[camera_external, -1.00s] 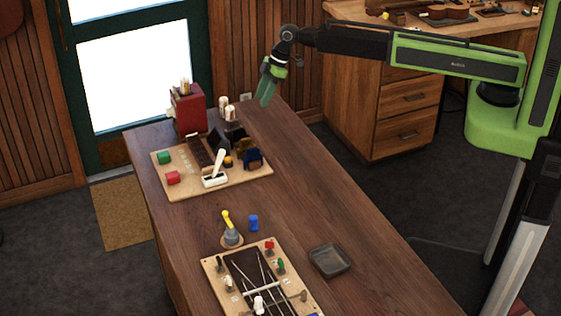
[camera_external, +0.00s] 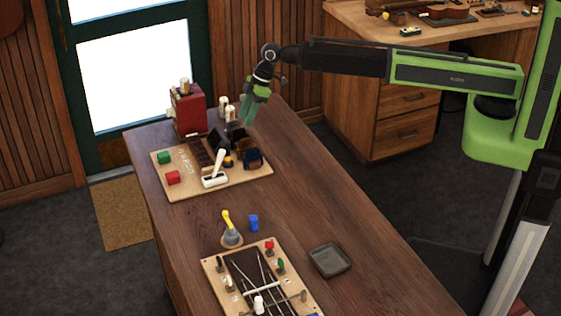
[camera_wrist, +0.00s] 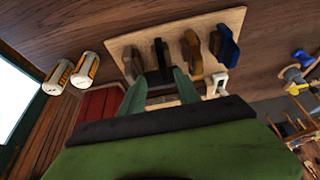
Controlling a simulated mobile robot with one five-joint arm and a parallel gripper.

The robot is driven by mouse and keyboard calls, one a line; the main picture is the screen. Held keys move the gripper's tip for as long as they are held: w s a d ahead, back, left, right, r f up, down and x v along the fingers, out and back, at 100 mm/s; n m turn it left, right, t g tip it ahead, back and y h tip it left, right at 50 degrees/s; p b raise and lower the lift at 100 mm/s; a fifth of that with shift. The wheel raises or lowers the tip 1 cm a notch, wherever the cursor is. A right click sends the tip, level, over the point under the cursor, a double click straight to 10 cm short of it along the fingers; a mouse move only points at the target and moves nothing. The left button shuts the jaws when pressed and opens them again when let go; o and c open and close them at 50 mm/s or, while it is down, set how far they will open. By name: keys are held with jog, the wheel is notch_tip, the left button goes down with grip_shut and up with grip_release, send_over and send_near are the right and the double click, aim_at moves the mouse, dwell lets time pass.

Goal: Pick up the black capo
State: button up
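My gripper (camera_external: 248,115) is open and empty, with green fingers pointing down, above and right of the capos. Its fingers also show in the wrist view (camera_wrist: 158,80).
A red box (camera_external: 188,110) and two small white canisters (camera_external: 229,109) stand behind the board. A white-handled tool (camera_external: 216,172) and red and green blocks lie on the board. Nearer are a grey tray (camera_external: 330,260) and a blue item (camera_external: 253,223).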

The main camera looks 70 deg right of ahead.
aim_at(240, 129)
jog(key=shift+x, duration=0.85)
jog(key=b+x, duration=0.5)
jog(key=shift+a, duration=0.45)
jog(key=shift+r, duration=0.25)
jog(key=shift+c, duration=0.3)
grip_shut()
